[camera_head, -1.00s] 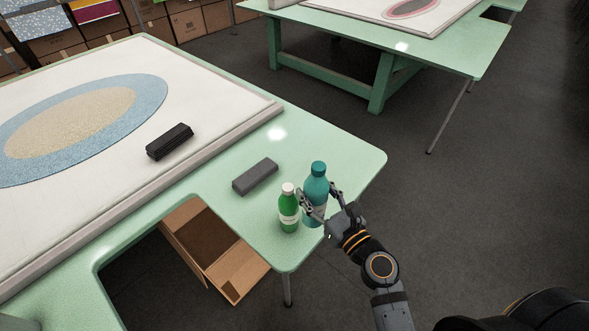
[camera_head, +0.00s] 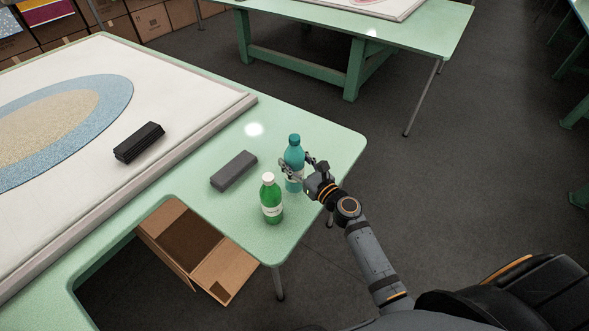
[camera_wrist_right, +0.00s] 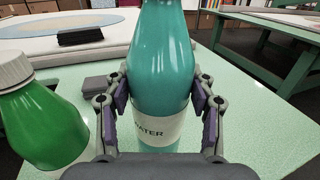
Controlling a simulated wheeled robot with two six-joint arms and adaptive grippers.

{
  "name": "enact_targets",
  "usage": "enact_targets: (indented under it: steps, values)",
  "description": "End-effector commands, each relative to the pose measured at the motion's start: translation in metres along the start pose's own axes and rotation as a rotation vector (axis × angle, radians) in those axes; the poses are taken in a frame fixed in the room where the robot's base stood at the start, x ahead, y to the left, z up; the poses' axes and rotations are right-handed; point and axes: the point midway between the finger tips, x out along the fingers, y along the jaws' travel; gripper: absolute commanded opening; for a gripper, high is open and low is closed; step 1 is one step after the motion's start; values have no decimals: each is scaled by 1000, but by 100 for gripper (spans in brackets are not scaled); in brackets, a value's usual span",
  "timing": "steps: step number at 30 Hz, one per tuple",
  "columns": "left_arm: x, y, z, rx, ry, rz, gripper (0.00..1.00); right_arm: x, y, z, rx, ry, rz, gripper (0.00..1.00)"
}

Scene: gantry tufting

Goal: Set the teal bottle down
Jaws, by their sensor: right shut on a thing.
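The teal bottle (camera_head: 294,155) is upright over the near right corner of the green table (camera_head: 335,150). My right gripper (camera_head: 297,170) is shut on its body from the right side. In the right wrist view the bottle (camera_wrist_right: 165,55) stands between the two finger pads, above and beside its white label. Its base is hidden there, and I cannot tell whether it touches the table. My left gripper is not in view.
A green bottle (camera_head: 271,203) with a white cap stands in front, slightly left of the teal one. A grey block (camera_head: 234,170) lies to the left. A raised frame with white cloth (camera_head: 180,88) holds a black block (camera_head: 139,142). Table is clear behind the bottle.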

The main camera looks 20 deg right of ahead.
Motion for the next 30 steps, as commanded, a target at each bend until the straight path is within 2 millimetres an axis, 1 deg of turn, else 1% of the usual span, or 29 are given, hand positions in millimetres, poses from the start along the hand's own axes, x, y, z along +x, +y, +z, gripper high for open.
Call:
enact_targets:
  steps: [2, 3, 6, 15, 19, 20, 24, 25, 30]
  values:
    - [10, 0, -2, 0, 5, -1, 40, 7, -5, -12, -1, -3, -1, 0]
    - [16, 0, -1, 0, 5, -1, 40, 6, -4, -23, 0, 0, 0, 0]
    - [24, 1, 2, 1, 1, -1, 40, 6, -4, -36, 0, -1, 0, 0]
    - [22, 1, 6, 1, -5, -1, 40, 6, -4, -36, -1, -3, 0, 0]
    - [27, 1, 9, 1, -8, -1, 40, 6, -4, -41, -1, -3, 0, 0]
    - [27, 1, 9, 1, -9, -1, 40, 5, -4, -42, -1, 0, 0, 57]
    - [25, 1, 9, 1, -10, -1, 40, 5, -4, -41, -1, 0, 0, 76]
    - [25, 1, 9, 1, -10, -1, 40, 5, -4, -41, -1, 0, 0, 78]
    - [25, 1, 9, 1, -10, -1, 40, 5, -4, -41, -1, 0, 0, 78]
